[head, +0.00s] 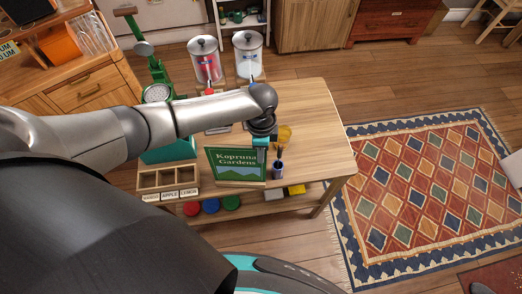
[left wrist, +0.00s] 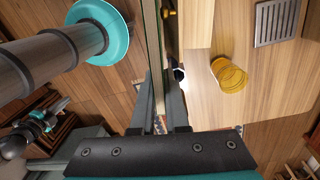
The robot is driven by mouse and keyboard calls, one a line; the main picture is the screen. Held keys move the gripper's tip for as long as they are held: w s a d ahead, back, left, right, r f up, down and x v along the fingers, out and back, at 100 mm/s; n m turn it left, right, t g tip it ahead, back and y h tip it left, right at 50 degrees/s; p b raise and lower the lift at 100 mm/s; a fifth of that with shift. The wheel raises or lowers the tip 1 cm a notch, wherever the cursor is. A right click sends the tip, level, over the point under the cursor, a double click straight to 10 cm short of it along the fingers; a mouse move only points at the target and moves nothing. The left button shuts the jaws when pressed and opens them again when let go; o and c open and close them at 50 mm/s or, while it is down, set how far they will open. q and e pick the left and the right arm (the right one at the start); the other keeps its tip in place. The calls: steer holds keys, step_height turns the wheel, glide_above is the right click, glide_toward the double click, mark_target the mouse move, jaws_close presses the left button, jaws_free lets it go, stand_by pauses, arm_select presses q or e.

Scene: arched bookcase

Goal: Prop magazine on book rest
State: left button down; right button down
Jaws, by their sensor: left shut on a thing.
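The magazine (head: 235,163) is green with a "Kopruna Gardens" title and a mountain picture. It stands nearly upright, facing me, at the front edge of the wooden table. My left gripper (head: 262,142) is shut on its upper right part. In the left wrist view the magazine (left wrist: 151,50) shows edge-on between the fingers (left wrist: 158,112). A light wood strip shows along the magazine's lower edge and may be the book rest; I cannot tell whether they touch. The rest of the book rest is hidden. My right gripper is not in view.
Two lidded canisters stand behind. The table's right side (head: 318,120) is clear.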

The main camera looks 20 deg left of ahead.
arm_select(q)
steer(key=shift+f, duration=0.4)
steer(key=c, duration=0.8)
jaws_free()
steer(key=shift+c, duration=0.2)
step_height(320, 180, up, 15)
steer(key=shift+w+r+p, duration=0.15)
steer(key=shift+w+p, duration=0.2)
steer(key=shift+p, duration=0.05)
steer(key=shift+a, duration=0.1)
